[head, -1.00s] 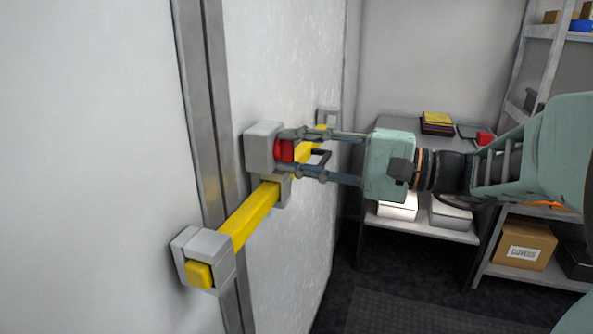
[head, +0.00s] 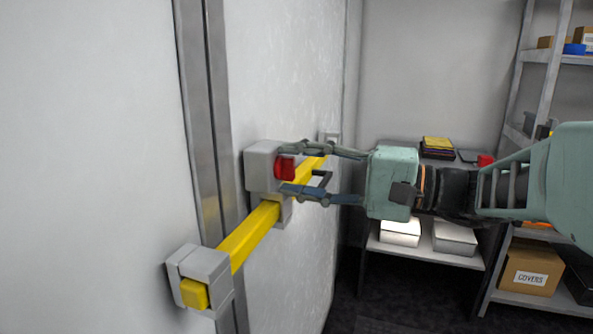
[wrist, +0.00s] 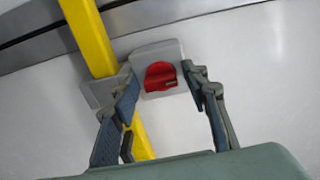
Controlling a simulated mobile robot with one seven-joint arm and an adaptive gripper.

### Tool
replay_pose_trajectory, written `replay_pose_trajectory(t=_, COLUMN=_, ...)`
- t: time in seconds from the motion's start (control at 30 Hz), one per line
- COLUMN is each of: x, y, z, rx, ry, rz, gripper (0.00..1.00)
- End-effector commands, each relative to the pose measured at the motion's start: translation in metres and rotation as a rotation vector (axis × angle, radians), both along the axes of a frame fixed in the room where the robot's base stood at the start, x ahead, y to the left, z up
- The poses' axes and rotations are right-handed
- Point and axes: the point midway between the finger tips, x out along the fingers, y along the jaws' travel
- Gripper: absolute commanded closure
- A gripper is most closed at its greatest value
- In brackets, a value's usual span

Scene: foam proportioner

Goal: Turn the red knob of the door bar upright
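The red knob (head: 285,168) sits on the face of a grey block (head: 262,165) on the white door, just above the yellow door bar (head: 250,234). In the wrist view the red knob (wrist: 161,77) shows a rounded outline. I cannot tell for sure whether its grip is upright. My gripper (head: 288,169) is open, with one finger above the knob and one below it in the head view. In the wrist view its fingertips (wrist: 160,76) stand on either side of the knob with gaps between. Nothing is held.
The yellow bar runs through grey brackets, the near one (head: 203,280) at lower left, across the steel door edge strip (head: 205,120). A dark handle-like piece (head: 320,183) sits by the bar under my fingers. Shelves with boxes (head: 530,268) stand at right, clear of the door.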

Motion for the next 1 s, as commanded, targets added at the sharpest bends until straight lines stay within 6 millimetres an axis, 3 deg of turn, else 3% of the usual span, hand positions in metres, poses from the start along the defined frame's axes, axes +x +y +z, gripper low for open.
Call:
replay_pose_trajectory(t=0.37, x=-0.001, y=-0.005, z=0.000, rx=0.000, ry=0.001, rz=-0.002, gripper=0.54)
replay_pose_trajectory(t=0.8, x=-0.029, y=-0.084, z=0.000, rx=0.001, ry=0.002, rz=-0.004, gripper=0.54)
replay_pose_trajectory(t=1.0, x=-0.038, y=-0.107, z=0.000, rx=0.000, ry=0.001, rz=-0.001, gripper=0.54)
